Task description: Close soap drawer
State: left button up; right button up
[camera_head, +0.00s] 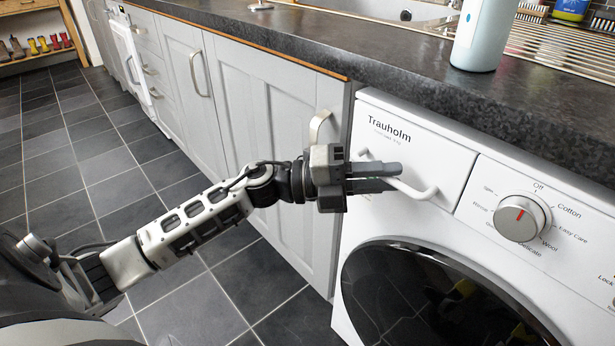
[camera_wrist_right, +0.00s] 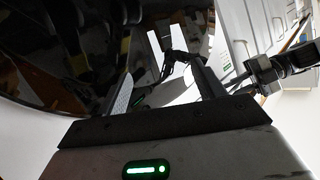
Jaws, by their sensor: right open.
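The soap drawer (camera_head: 415,140) is the white panel marked "Trauholm" at the top left of the washing machine (camera_head: 580,265). Its front looks nearly in line with the panel beside it; a small gap is hard to judge. A white bar handle (camera_head: 424,193) sticks out from it. My left gripper (camera_head: 400,177) is in front of the drawer, its dark fingers together and overlapping the handle in the head view. I cannot tell if they touch it. My right gripper (camera_wrist_right: 163,82) is open and empty in the right wrist view, below a dark glossy round surface.
The round dark door (camera_head: 430,300) lies below the drawer. A dial (camera_head: 519,217) is to its right. Grey cupboards (camera_head: 265,130) stand to the left under the dark worktop (camera_head: 330,45), which holds a pale bottle (camera_head: 485,35). The tiled floor (camera_head: 60,165) at left is clear.

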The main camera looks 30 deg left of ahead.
pick_arm(q)
jog(key=v, duration=1.5)
jog(key=shift+r+p, duration=0.2)
jog(key=shift+p, duration=0.15)
pick_arm(e)
jog(key=shift+d+f, duration=0.1)
jog(key=shift+f, duration=0.15)
